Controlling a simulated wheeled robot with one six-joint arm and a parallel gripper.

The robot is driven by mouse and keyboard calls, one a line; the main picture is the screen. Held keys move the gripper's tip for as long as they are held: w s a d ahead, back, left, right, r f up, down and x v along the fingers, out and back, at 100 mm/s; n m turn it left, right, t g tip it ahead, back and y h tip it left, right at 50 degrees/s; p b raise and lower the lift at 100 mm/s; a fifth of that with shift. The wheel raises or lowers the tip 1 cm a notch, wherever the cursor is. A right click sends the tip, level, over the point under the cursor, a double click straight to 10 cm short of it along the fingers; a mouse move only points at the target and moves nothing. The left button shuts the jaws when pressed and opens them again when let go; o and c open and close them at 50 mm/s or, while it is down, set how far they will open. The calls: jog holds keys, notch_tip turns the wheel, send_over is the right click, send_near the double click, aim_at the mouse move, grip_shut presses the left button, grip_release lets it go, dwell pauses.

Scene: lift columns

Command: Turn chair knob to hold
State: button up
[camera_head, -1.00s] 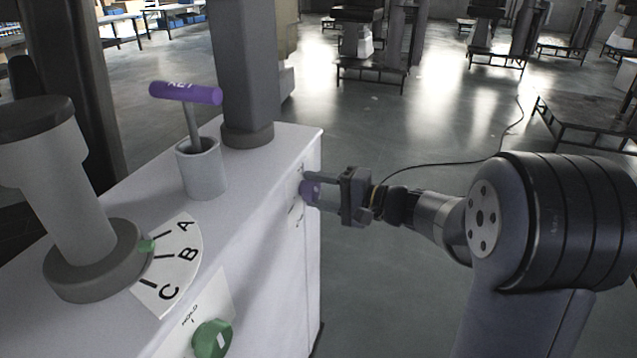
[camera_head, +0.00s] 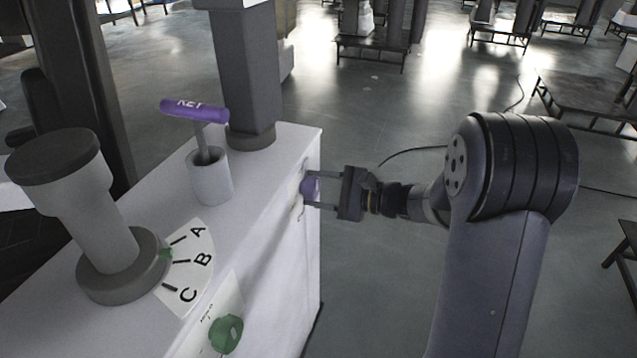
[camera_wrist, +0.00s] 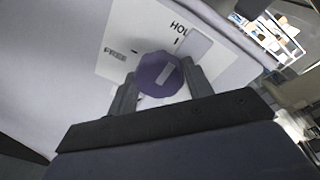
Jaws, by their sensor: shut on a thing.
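The purple knob (camera_head: 311,188) is on the far end of the white cabinet's side. In the wrist view the knob (camera_wrist: 157,78) is a faceted disc with a pale pointer bar slanting up to the right. Its white label plate (camera_wrist: 130,38) reads FREE at the left and HOLD at the top, with a tick below HOLD. The pointer leans toward the HOLD side, away from FREE. My gripper (camera_head: 318,188) is shut on the knob, one finger on each side; it also shows in the wrist view (camera_wrist: 162,88). The fingers hide part of the knob's rim.
The white cabinet (camera_head: 262,215) carries a purple KEY handle (camera_head: 195,110) in a grey cup (camera_head: 210,178), a grey post with an A-B-C dial (camera_head: 195,262), and a dark column (camera_head: 243,70). A green knob (camera_head: 226,335) is on the nearer side.

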jog(key=shift+s+f, duration=0.1)
jog(key=shift+f, duration=0.05)
dwell(0.3)
jog(key=o, duration=1)
jog(key=shift+c, duration=0.2)
jog(key=p+v, duration=0.1)
jog(key=v, duration=1)
jog(key=shift+p, duration=0.4)
jog(key=shift+a, duration=0.1)
jog(key=b+x, duration=0.2)
jog(key=x, duration=0.9)
jog(key=shift+r, duration=0.2)
